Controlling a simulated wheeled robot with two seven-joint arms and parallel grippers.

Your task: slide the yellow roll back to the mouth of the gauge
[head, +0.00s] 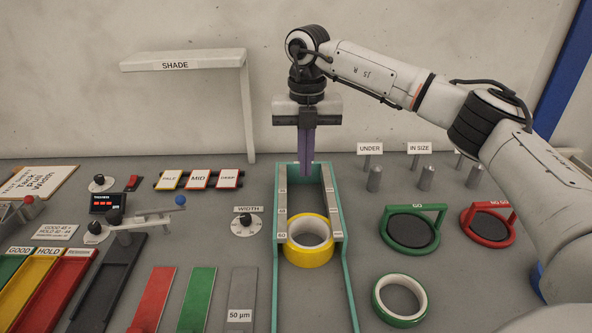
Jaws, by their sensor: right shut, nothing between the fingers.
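The yellow roll (308,259) lies flat at the near end of the grey rails of the gauge (275,290), with its pale core facing up. It appears to lie between or against the rail ends; exact contact cannot be told. The gauge is a long teal frame, open toward the front. My right gripper (306,172) points straight down at the far end of the gauge, behind the roll and apart from it. Its purple fingers are shut and empty. My left gripper is not in view.
A green roll (377,300) lies right of the gauge. A green ring gauge (390,238) and a red one (466,226) stand farther right, near metal posts (374,180). A WIDTH dial (233,224) is left of the gauge. Coloured trays (60,290) fill the left front.

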